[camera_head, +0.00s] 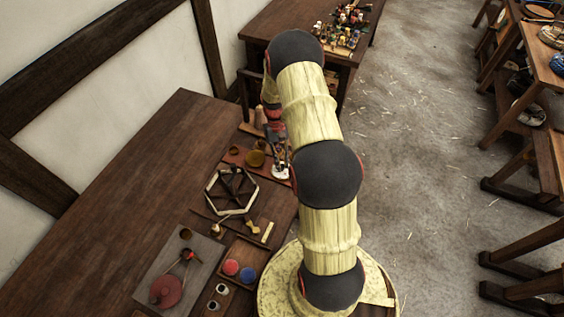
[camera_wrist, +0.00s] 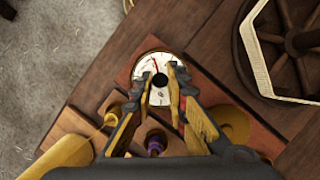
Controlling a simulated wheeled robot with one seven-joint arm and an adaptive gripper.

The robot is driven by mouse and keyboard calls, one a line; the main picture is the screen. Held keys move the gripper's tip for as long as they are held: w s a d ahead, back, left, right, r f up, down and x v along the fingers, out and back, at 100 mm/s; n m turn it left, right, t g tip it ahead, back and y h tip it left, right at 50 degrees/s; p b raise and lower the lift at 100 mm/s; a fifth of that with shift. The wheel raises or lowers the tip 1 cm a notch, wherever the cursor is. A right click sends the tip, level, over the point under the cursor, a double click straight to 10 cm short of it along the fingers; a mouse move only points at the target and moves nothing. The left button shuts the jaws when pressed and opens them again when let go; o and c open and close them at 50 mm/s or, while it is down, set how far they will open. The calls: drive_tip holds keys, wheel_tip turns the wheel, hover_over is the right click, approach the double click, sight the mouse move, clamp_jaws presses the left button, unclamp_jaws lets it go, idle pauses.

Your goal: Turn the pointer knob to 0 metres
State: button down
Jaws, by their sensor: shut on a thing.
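A round white dial (camera_wrist: 145,66) with dark and red markings sits on a reddish wooden board (camera_wrist: 122,77) in the wrist view. A round black knob (camera_wrist: 160,80) stands at its middle. The fingers of my gripper (camera_wrist: 160,76) are on either side of the knob, shut on it. The fingers cover parts of the dial, and its numbers are too small to read. I cannot tell which mark the pointer faces. In the head view the dial (camera_head: 281,172) shows as a small white spot below my gripper (camera_head: 279,157), by the bench's right edge.
A six-sided reel (camera_head: 209,183) stands close beside the board; its pale rim (camera_wrist: 249,52) shows in the wrist view. Brass-coloured round pieces (camera_wrist: 232,122) and a purple-topped piece (camera_wrist: 155,143) are near my fingers. Open floor (camera_head: 410,130) lies right of the bench.

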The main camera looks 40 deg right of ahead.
drive_tip(key=shift+n, duration=0.5)
drive_tip(key=c, duration=1.8)
unclamp_jaws()
drive_tip(key=shift+o, duration=0.2)
drive_tip(key=shift+r, duration=0.1)
drive_tip(key=v, duration=1.1)
drive_tip(key=shift+w+r, duration=0.3)
drive_tip(key=shift+r, duration=0.05)
drive_tip(key=shift+a, duration=0.15)
